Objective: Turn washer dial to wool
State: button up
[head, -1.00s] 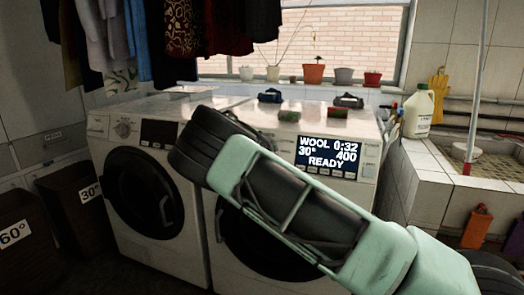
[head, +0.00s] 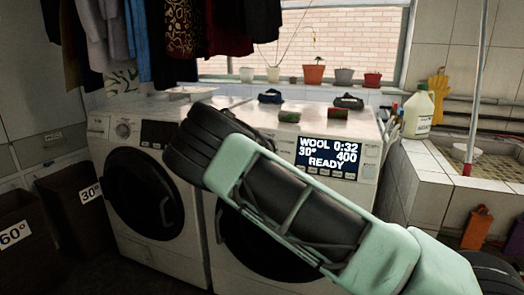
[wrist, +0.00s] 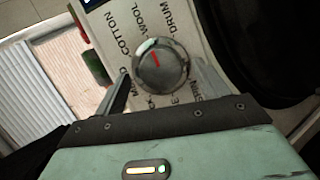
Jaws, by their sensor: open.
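The washer dial (wrist: 161,66) is a round metal knob with a red mark, seen in the wrist view. The mark points up and slightly left, toward the start of the WOOL label (wrist: 153,18). My gripper (wrist: 160,72) is open, with one finger on each side of the dial; I cannot tell whether either touches it. In the head view the right washer (head: 288,129) has a display (head: 328,158) reading WOOL 0:32, 30°, 400, READY. My arm hides its dial and my fingers there.
The left washer (head: 150,190) stands beside it, with its own dial (head: 123,130). A sponge (head: 289,116) and dark items lie on the right washer's top. A tiled sink (head: 440,180) is at the right. Two labelled bins stand at the far left.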

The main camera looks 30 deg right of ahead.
jog(key=v, duration=1.5)
jog(key=shift+a+r, duration=0.15)
jog(key=shift+a, duration=0.2)
jog(key=shift+s, duration=0.1)
